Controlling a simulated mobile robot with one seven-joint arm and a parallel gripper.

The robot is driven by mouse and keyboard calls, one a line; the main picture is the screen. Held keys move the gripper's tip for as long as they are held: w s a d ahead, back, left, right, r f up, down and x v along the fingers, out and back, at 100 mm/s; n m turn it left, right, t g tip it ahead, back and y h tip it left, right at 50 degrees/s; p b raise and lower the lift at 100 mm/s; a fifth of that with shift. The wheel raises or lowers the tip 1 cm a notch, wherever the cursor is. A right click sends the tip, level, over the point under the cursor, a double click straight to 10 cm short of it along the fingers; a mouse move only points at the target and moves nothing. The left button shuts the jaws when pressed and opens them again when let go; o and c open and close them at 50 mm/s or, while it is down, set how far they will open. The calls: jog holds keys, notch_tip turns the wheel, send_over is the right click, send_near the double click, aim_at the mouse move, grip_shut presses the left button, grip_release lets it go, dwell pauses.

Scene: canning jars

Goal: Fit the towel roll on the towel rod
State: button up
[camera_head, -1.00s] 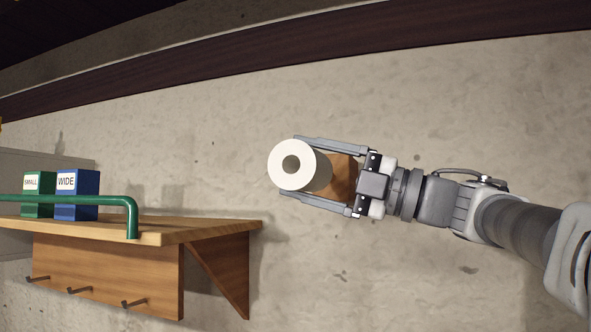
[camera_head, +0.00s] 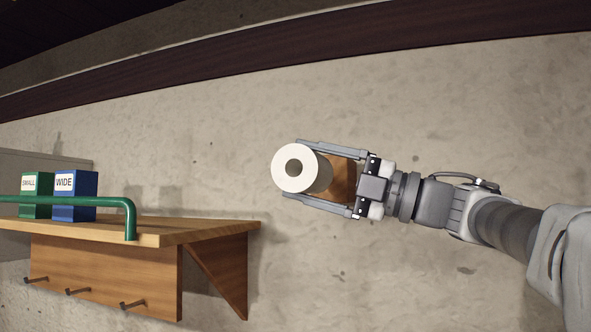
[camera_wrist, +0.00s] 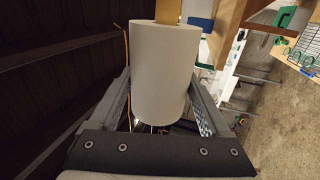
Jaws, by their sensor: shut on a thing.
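The white towel roll (camera_head: 301,170) is held between the two fingers of my gripper (camera_head: 330,172), above and right of the wooden shelf in the head view. Its round end with a dark central hole faces the head camera. In the wrist view the roll (camera_wrist: 165,72) lies between the fingers (camera_wrist: 165,100), with its side towards the camera. A brown wooden piece (camera_head: 343,181) shows behind the roll between the fingers; I cannot tell whether it touches the roll. No towel rod can be clearly made out.
A wooden shelf (camera_head: 215,232) with several hooks below stands at left. A green rail (camera_head: 90,200) runs along its front. A green box (camera_head: 36,195) marked SMALL and a blue box (camera_head: 76,196) marked WIDE stand on it. Bare wall surrounds my gripper.

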aim_at(331, 177)
jog(key=shift+w+d, duration=0.25)
jog(key=shift+w, duration=0.35)
jog(key=shift+w, duration=0.25)
dwell(0.7)
jog(key=shift+w+d+p, duration=0.25)
jog(key=shift+w+p, duration=0.1)
jog(key=shift+w, duration=0.25)
jog(key=shift+w+d+p, duration=0.25)
jog(key=shift+w+p, duration=0.05)
jog(key=shift+w, duration=0.3)
dwell(0.3)
jog(key=shift+w+d, duration=0.1)
jog(key=shift+w, duration=0.1)
dwell(0.3)
jog(key=shift+w+d+p, duration=0.2)
jog(key=shift+w+p, duration=0.1)
jog(key=shift+w, duration=0.3)
jog(key=shift+w+d+p, duration=0.2)
jog(key=shift+w+p, duration=0.1)
jog(key=shift+w, duration=0.25)
jog(key=shift+w+d, duration=0.15)
jog(key=shift+w, duration=0.3)
dwell(0.5)
jog(key=shift+w+d+p, duration=0.2)
jog(key=shift+w+p, duration=0.15)
jog(key=shift+w, duration=0.15)
jog(key=shift+w+d+p, duration=0.15)
jog(key=shift+w+p, duration=0.2)
jog(key=shift+w, duration=0.15)
